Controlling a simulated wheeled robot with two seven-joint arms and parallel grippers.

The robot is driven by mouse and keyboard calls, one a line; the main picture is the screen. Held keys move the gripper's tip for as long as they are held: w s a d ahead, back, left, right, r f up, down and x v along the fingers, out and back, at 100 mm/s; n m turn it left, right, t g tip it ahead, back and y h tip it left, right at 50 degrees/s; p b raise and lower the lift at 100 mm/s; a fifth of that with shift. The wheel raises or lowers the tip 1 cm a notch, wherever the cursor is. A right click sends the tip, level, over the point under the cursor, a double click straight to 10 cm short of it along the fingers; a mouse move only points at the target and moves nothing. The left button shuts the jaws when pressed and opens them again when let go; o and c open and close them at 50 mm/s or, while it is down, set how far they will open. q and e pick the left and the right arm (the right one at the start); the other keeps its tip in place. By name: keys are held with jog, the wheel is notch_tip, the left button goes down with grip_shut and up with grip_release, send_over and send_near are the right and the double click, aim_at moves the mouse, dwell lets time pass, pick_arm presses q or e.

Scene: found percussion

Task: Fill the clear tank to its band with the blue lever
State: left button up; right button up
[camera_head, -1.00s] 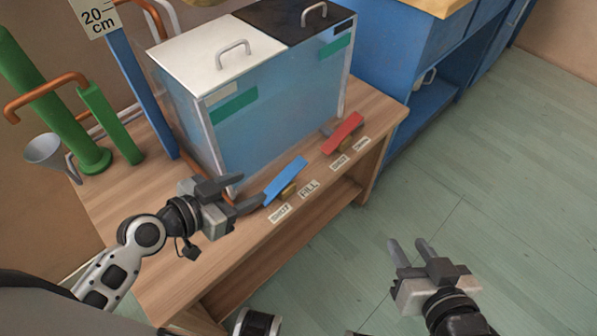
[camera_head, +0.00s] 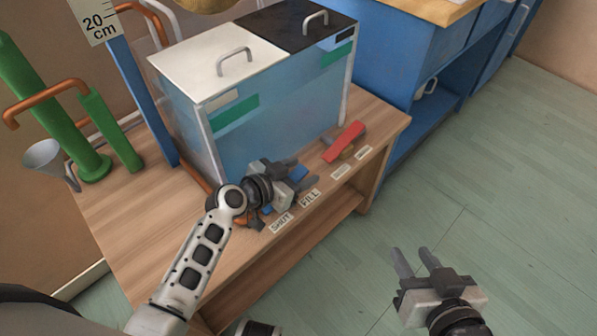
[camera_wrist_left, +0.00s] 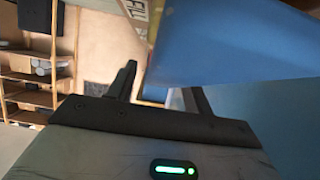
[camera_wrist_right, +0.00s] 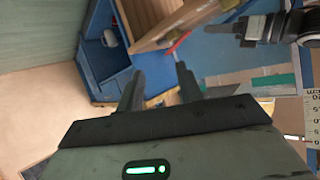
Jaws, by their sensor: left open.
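The clear tank (camera_head: 270,128) stands on the wooden bench, with green bands on its front, left (camera_head: 236,110) and right (camera_head: 336,50). Its front looks bluish; I cannot tell a water level. The blue lever (camera_head: 299,172) is mostly hidden by my left gripper (camera_head: 297,176) in the head view; a large blue surface, apparently the lever, is close in the left wrist view (camera_wrist_left: 230,40). My left gripper's fingers are apart around or beside the lever; contact is unclear. My right gripper (camera_head: 414,258) is open and empty over the floor, right of the bench.
A red lever (camera_head: 343,142) is right of the blue one. Labels SHUT (camera_head: 281,222) and FILL (camera_head: 311,198) lie at the bench's front edge. Green pipes (camera_head: 45,115) and a funnel (camera_head: 43,155) stand at left. A blue cabinet (camera_head: 400,60) is behind. The floor at right is clear.

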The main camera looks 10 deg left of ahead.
pick_arm(q)
jog(key=c, duration=1)
